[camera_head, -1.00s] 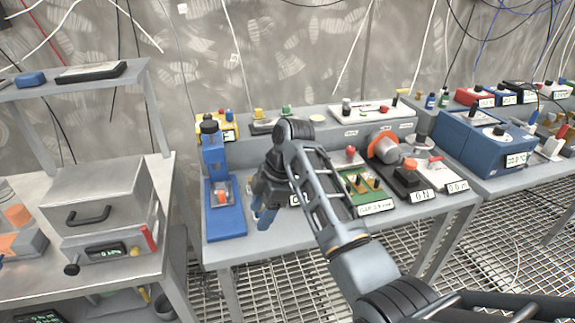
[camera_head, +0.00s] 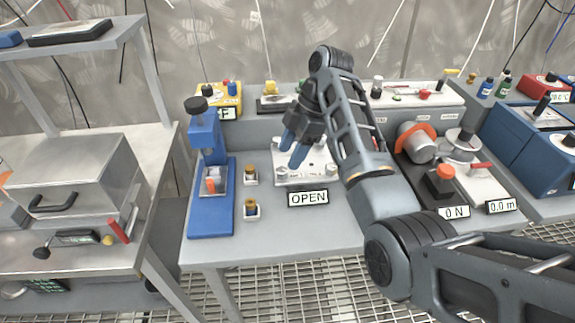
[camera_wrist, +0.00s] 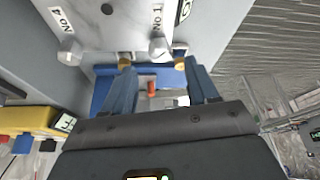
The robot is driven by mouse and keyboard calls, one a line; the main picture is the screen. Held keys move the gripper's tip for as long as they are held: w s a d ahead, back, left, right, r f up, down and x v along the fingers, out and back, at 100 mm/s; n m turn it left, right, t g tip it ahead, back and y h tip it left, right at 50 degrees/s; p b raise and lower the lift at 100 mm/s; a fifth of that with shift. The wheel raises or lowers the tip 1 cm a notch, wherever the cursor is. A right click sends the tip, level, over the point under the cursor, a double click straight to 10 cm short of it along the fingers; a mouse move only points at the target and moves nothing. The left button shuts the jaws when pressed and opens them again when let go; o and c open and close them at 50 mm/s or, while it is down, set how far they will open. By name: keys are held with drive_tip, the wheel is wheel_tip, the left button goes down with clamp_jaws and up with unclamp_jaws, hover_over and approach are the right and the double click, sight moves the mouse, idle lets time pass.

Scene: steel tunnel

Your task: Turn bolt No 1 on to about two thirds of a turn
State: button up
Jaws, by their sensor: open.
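Bolt No 1 (camera_wrist: 159,48) is a silver hex head on a pale plate (camera_wrist: 115,20), beside its "No 1" label in the wrist view. In the head view the bolt (camera_head: 281,173) sits at the plate's front left corner. My gripper (camera_wrist: 160,66) is open and empty, its two blue fingers pointing toward the bolt. The bolt shows in the gap just beyond the fingertips, and I see no contact. Bolt No 4 (camera_wrist: 70,50) is to the left in the wrist view. An "OPEN" sign (camera_head: 308,198) stands before the plate. My arm hides the plate's back part.
A blue press (camera_head: 212,205) and two small brass-topped pieces (camera_head: 250,175) stand left of the plate. A yellow box (camera_head: 222,98) is behind. A dark unit with an orange button (camera_head: 443,180) and a "0 N" display is to the right. The bench front is clear.

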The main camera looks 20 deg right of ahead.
sight(283, 170)
drive_tip(key=shift+p+x, duration=0.35)
drive_tip(key=shift+x, duration=2.1)
drive_tip(key=c, duration=1.1)
